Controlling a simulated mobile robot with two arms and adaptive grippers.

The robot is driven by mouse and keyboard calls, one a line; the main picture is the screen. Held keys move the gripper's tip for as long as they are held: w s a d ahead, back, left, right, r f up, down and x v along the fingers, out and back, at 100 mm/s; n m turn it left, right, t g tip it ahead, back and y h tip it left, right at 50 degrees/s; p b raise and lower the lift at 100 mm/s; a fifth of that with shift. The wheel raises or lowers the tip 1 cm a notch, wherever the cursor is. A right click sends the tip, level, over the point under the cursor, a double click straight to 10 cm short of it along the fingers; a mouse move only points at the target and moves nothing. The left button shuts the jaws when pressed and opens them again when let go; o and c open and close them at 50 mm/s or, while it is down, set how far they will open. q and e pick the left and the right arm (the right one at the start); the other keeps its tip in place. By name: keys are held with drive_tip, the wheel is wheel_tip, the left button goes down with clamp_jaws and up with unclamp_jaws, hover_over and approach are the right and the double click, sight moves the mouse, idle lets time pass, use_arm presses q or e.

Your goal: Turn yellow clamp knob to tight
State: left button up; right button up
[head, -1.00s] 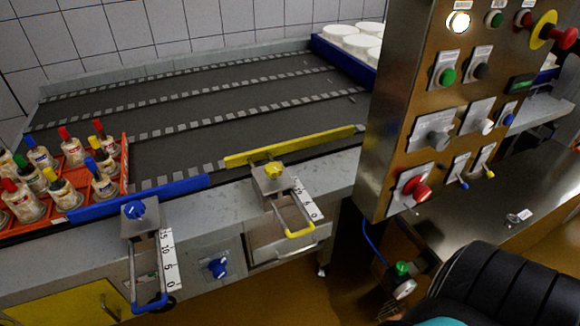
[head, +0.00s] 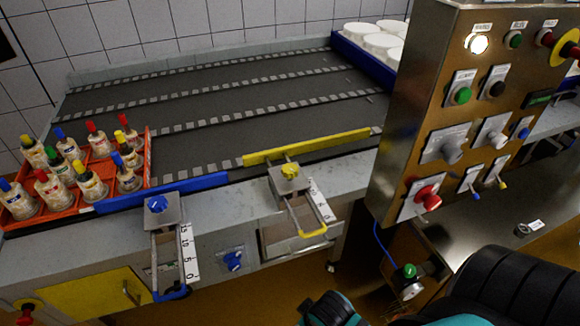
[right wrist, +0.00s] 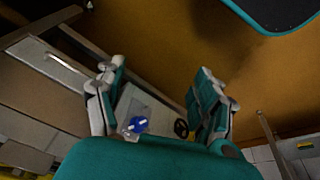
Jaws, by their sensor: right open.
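The yellow clamp knob (head: 290,170) sits on a metal clamp block at the conveyor's front edge, behind a yellow-handled slide (head: 312,233) with a number scale. A yellow guide rail (head: 305,147) runs just behind it. A blue clamp knob (head: 155,203) sits on a similar block to the left. My right gripper (right wrist: 160,100) is open and empty in the right wrist view, with a blue knob (right wrist: 138,124) visible beyond its fingers. In the head view only dark and teal parts of my arm show at the bottom right. My left gripper is not in view.
A steel control panel (head: 470,60) with buttons and switches stands right of the conveyor. An orange crate (head: 80,211) of several bottles is at the left. A blue tray (head: 345,48) of white moulds is at the back. The conveyor middle is clear.

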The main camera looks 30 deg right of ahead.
drive_tip(key=w+d+r+n+h, duration=0.1)
drive_tip(key=d+r+n, duration=0.15)
drive_tip(key=r, duration=0.45)
drive_tip(key=n+t+h+p, duration=0.1)
drive_tip(key=n+t+h, duration=0.1)
drive_tip(key=n+t, duration=2)
approach(294, 176)
drive_tip(key=w+r+n+g, duration=0.2)
drive_tip(key=w, duration=0.1)
drive_tip(key=w+d+r+n+g, duration=0.1)
drive_tip(key=w+r+n+g, duration=0.1)
drive_tip(key=w+g, duration=0.1)
drive_tip(key=w+r+n+g+p, duration=0.1)
drive_tip(key=w+r+n+g, duration=0.1)
drive_tip(key=w+n, duration=0.1)
drive_tip(key=shift+w+d+r, duration=0.1)
drive_tip(key=shift+w+d, duration=0.05)
drive_tip(key=shift+w, duration=0.55)
drive_tip(key=shift+c, duration=0.3)
drive_tip(key=c, duration=1.1)
